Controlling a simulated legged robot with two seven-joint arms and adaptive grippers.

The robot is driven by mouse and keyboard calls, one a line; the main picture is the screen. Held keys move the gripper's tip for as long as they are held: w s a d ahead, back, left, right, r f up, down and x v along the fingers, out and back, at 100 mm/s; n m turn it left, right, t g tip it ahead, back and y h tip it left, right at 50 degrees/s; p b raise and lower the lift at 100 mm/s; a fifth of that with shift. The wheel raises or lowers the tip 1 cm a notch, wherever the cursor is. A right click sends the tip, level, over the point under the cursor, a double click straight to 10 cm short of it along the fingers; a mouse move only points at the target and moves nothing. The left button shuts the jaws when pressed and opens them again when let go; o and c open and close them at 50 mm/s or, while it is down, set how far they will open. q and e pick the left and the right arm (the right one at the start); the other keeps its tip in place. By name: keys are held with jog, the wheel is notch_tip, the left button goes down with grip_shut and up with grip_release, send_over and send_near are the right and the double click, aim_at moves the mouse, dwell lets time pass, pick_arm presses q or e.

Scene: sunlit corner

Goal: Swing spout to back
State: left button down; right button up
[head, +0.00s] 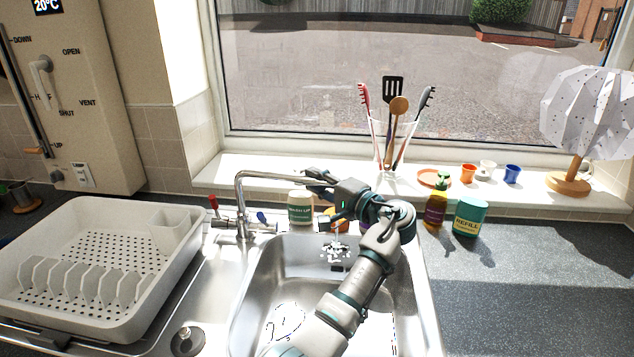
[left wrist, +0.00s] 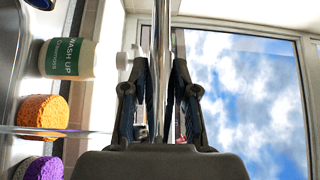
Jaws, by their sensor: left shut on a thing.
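The tap's chrome spout (head: 268,175) rises from its base behind the sink and runs to the right, over the back of the steel basin (head: 275,268). My left gripper (head: 314,180) is at the spout's outer end, with its fingers around it. In the left wrist view the spout (left wrist: 161,40) passes between the two fingers of my left gripper (left wrist: 160,70), which is shut on it. The spout's tip is hidden by the gripper. White splashes show in the basin below. The tap has a red handle (head: 213,202) and a blue handle (head: 262,218). My right gripper is out of view.
A wash-up bottle (head: 300,209) and an orange sponge (left wrist: 42,112) stand behind the basin, close to the gripper. A white dish rack (head: 95,262) is at left. The utensil glass (head: 378,150), small cups and a lamp (head: 570,182) line the sill.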

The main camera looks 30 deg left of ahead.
pick_arm(q)
jog(key=c, duration=0.9)
grip_release()
jog(key=shift+w+d+f, duration=0.1)
jog(key=shift+w+f, duration=0.05)
jog(key=shift+f, duration=0.2)
jog(key=shift+w, duration=0.15)
jog(key=shift+d+r, duration=0.1)
jog(key=shift+r, duration=0.15)
jog(key=shift+s+d, duration=0.25)
jog(key=shift+d, duration=0.1)
jog(key=v, duration=1.1)
jog(key=shift+w+f, duration=0.15)
jog(key=shift+w, duration=0.05)
